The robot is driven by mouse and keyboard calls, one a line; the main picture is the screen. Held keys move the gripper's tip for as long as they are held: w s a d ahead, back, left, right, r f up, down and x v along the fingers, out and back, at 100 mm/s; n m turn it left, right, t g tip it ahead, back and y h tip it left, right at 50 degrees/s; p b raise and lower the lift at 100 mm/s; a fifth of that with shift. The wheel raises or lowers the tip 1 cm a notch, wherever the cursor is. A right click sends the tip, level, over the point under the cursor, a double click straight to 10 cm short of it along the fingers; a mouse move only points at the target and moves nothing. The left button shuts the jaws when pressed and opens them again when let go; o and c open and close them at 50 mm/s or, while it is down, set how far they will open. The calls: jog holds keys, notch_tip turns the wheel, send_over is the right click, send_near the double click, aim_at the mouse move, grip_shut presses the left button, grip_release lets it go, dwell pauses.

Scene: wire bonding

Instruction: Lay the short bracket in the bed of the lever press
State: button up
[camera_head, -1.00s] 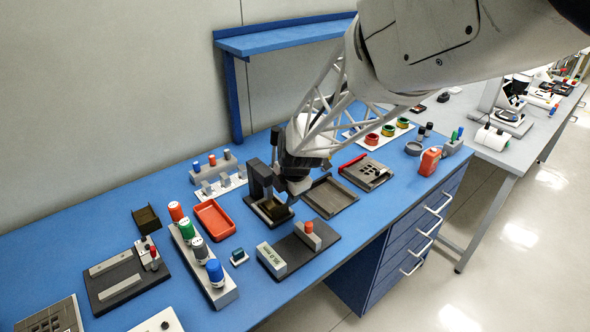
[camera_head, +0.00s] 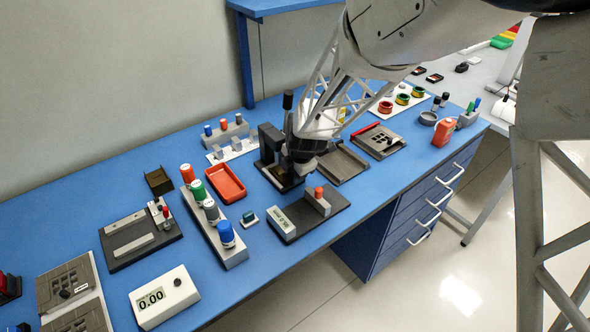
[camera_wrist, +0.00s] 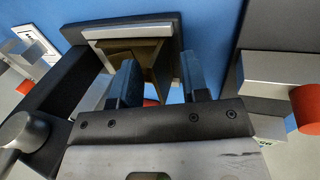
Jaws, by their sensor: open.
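The lever press (camera_head: 268,143) is black, with an upright lever and a low bed at its front. In the wrist view a folded brown metal piece (camera_wrist: 146,52), seemingly the short bracket, lies at the press bed beside a silver strip (camera_wrist: 130,31). My gripper (camera_head: 303,168) is at the front right of the press in the head view. Its two dark fingers (camera_wrist: 160,77) stand apart in front of the brown piece, with a gap between them. The fingers hide part of the piece, and whether it lies flat in the bed cannot be told.
A block with an orange knob (camera_head: 319,193) on a dark plate with a display stands close in front. A red tray (camera_head: 225,183) and a row of coloured-cap bottles (camera_head: 210,208) lie left. A grey tray (camera_head: 343,163) is right.

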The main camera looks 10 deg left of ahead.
grip_shut()
jog(key=shift+w+a, duration=0.1)
